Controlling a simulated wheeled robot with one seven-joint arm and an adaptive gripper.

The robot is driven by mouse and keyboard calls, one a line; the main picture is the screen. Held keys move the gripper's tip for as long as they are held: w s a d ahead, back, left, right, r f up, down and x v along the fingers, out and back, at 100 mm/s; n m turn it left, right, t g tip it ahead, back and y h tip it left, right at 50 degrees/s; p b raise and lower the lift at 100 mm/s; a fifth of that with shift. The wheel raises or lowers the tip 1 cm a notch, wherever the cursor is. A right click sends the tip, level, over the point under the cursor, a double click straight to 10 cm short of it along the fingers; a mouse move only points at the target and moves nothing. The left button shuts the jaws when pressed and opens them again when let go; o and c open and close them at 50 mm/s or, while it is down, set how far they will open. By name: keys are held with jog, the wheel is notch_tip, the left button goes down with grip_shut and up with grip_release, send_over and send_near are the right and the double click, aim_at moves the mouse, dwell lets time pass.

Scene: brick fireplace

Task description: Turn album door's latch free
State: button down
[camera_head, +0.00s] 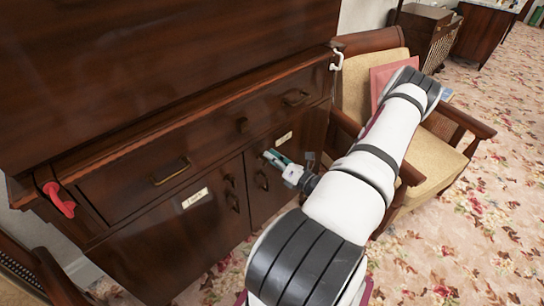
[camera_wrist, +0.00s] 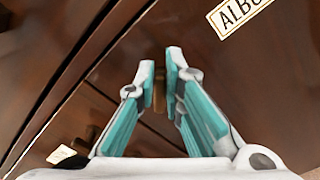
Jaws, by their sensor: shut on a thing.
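The album door (camera_head: 285,185) is the right-hand door of the dark wooden cabinet. Its label, reading "ALBU" with the rest cut off, shows at the top of the wrist view (camera_wrist: 240,12). My gripper (camera_head: 272,157) is at the upper left part of this door. In the wrist view its teal-lined fingers (camera_wrist: 161,84) are shut on the small brown latch (camera_wrist: 160,92), which shows between the fingertips. The fingers hide most of the latch, so its exact turn is hard to tell. In the head view the latch is hidden by my gripper.
The left door (camera_head: 195,235) has its own label (camera_head: 195,198) and dark fittings (camera_head: 232,193). A handle (camera_head: 262,180) hangs just below my gripper. A wide drawer (camera_head: 170,172) is above. A cushioned armchair (camera_head: 425,160) stands close at right.

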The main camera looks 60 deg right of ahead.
jog(key=m, duration=0.4)
jog(key=shift+s+d+f+m+p, duration=0.1)
jog(key=shift+d+f+m+p, duration=0.2)
jog(key=shift+m+p, duration=0.1)
jog(key=m, duration=0.2)
jog(key=f+m, duration=0.1)
jog(key=m, duration=0.1)
jog(key=shift+m, duration=0.3)
jog(key=c, duration=1.7)
grip_release()
jog(key=shift+d, duration=0.1)
jog(key=v, duration=1.2)
jog(key=shift+r, duration=0.15)
